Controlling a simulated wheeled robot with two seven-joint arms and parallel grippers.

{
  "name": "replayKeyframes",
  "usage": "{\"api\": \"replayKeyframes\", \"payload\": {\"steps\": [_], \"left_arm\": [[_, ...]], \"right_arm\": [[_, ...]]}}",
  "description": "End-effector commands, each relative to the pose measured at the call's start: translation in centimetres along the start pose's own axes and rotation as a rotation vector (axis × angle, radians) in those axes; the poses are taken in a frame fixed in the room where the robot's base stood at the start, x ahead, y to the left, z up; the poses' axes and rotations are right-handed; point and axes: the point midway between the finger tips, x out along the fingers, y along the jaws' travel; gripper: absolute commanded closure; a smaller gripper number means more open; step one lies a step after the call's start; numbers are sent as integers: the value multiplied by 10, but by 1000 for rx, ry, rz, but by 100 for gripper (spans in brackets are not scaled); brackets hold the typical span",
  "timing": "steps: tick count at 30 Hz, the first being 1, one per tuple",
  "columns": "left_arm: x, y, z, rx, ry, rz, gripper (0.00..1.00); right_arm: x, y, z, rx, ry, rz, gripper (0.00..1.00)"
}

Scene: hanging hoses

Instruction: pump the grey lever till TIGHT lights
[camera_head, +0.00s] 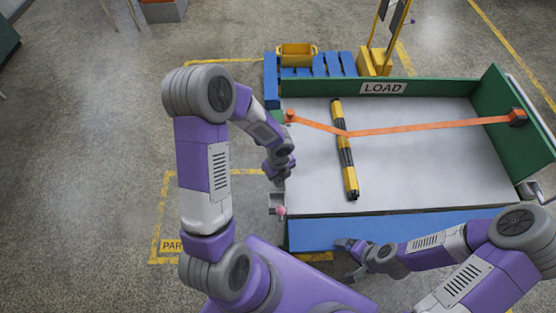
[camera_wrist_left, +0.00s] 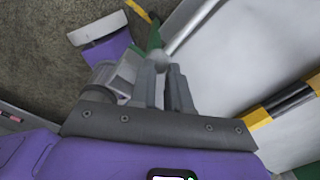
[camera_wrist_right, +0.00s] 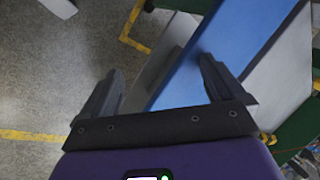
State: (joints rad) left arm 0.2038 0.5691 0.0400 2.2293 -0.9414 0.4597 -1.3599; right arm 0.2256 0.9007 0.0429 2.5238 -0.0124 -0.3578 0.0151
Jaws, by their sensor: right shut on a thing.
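A slim grey rod with a rounded end, likely the grey lever (camera_wrist_left: 187,28), shows in the left wrist view just beyond my left fingertips. My left gripper (camera_head: 278,172) is at the left edge of the flat bed; its fingers (camera_wrist_left: 163,75) are close together near the rod's end. I cannot tell whether they grip it. My right gripper (camera_head: 350,258) is low at the bed's blue front side (camera_head: 400,225). Its fingers (camera_wrist_right: 158,75) are well apart, with part of the blue side (camera_wrist_right: 190,85) between them. I cannot make out a TIGHT light.
An orange strap (camera_head: 420,127) crosses the white bed (camera_head: 430,170) over a yellow-black beam (camera_head: 345,150). A green board with a LOAD sign (camera_head: 383,88) stands behind. A grey bracket (camera_head: 275,203) with a pink piece is at the left edge. A blue pallet (camera_head: 335,63) stands at the back.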

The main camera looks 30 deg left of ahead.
Motion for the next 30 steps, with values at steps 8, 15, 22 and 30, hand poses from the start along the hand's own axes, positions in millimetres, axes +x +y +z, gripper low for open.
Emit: {"api": "replayKeyframes", "payload": {"steps": [8, 15, 22, 30], "left_arm": [[-20, -6, 4, 1, -2, -4, 85], [-25, -7, 3, 4, -1, -4, 85], [-44, -7, 4, 3, -1, -3, 85], [-70, -6, 6, 2, 0, -2, 85]], "right_arm": [[-4, 4, 6, 25, -32, 26, 16], [-8, 3, 6, 30, -35, 27, 16], [-24, -4, 6, 30, -35, 27, 16], [-49, -15, 7, 25, -35, 24, 16]]}}
